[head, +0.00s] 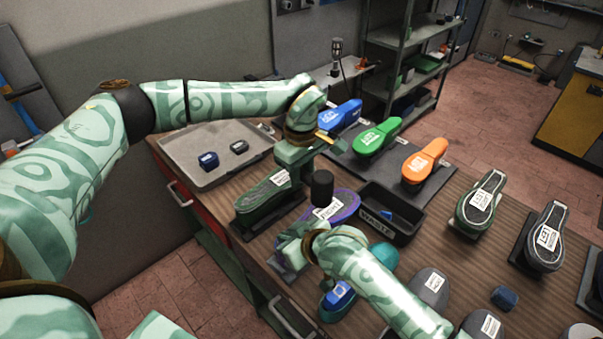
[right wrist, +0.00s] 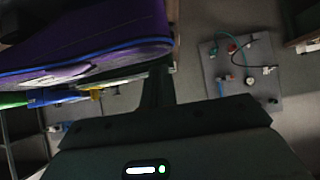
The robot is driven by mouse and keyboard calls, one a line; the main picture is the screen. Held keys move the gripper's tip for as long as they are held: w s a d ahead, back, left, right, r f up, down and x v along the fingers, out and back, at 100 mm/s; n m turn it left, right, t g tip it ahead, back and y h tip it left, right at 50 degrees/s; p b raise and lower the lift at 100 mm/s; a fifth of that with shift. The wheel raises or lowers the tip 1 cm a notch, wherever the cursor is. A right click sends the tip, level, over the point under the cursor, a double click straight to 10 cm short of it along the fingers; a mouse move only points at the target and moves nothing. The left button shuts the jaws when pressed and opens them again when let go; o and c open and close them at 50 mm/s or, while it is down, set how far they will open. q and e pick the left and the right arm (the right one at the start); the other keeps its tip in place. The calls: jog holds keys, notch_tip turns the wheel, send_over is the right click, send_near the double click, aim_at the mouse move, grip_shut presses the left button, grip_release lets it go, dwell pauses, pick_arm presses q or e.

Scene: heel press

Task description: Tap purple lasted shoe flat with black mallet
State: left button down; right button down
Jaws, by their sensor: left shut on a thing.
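The purple lasted shoe (head: 345,205) lies on the bench in the head view, with a white label on top. Its near end is hidden behind my right gripper and forearm. It also fills the upper left of the right wrist view (right wrist: 80,40), with a blue line along its edge. My left gripper (head: 303,158) is shut on the black mallet, and the mallet's dark cylindrical head (head: 321,186) shows over the purple shoe. Whether the head touches the shoe is unclear. My right gripper (head: 287,248) is at the shoe's near end; its fingers are not clear enough to judge.
A dark green shoe (head: 262,197) stands left of the purple one. The black waste bin (head: 397,232) stands right. Blue, green and orange shoes (head: 418,168) stand on a dark mat behind. A grey tray (head: 190,143) lies back left. Several more shoes crowd the front right.

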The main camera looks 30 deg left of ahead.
jog(key=shift+f, duration=0.6)
jog(key=shift+s+d+f, duration=0.1)
jog(key=shift+d+f, duration=0.05)
jog(key=shift+f, duration=0.15)
dwell(0.7)
